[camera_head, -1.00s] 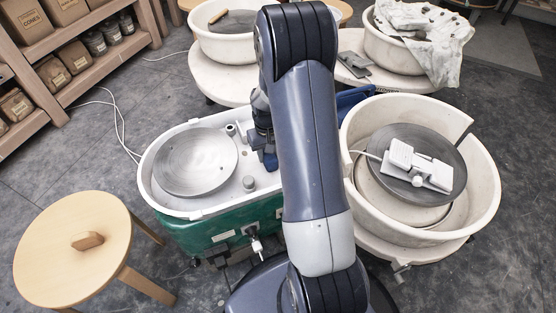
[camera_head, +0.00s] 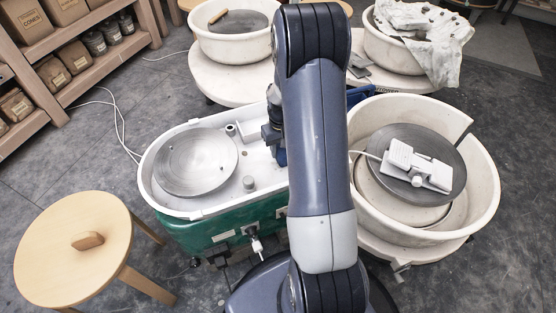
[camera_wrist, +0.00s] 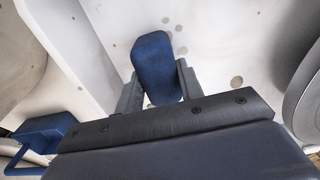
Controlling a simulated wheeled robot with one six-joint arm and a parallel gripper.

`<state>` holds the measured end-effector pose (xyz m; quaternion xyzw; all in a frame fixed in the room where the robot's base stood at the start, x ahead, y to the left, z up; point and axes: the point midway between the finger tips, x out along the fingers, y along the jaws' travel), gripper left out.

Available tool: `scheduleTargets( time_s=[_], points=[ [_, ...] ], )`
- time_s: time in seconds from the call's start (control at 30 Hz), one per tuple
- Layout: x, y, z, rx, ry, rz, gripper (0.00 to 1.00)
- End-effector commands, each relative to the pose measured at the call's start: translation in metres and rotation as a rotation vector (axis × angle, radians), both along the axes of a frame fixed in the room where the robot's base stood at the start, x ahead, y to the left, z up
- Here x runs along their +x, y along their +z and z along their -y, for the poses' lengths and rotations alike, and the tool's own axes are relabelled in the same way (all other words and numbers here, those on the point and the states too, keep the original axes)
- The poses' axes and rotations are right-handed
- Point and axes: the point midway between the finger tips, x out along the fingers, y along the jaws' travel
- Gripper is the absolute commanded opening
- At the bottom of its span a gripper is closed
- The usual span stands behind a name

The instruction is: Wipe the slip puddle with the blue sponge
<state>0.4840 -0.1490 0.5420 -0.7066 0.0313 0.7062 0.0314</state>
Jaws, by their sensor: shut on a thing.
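My gripper (camera_wrist: 158,82) is shut on the blue sponge (camera_wrist: 154,60), which sticks out past the fingers over a white surface in the wrist view. Several small grey-tan spots show on that surface, including a spot (camera_wrist: 237,82) right of the sponge. I cannot tell whether they are the slip puddle, and the sponge hides what lies behind it. In the head view my arm covers the right end of the white wheel tray (camera_head: 210,212), and only part of the gripper (camera_head: 272,145) shows there. I cannot tell whether the sponge touches the surface.
A grey wheel head (camera_head: 196,162) fills the left of the tray. A second wheel with a round basin (camera_head: 480,205) stands at right, holding a white device (camera_head: 418,165). A wooden stool (camera_head: 60,245) with a brown block is at left.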

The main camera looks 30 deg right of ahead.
Motion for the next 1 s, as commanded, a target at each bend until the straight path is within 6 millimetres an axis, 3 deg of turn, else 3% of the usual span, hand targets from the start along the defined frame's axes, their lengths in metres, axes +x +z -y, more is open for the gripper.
scheduleTargets(
  time_s=[0.33,0.6,1.0],
  points=[
    [-0.001,-0.001,0.004,0.000,0.000,-0.002,0.10],
    [-0.003,0.002,0.018,0.000,0.000,-0.001,0.10],
    [-0.002,0.002,0.008,0.000,0.003,-0.001,0.10]
  ],
)
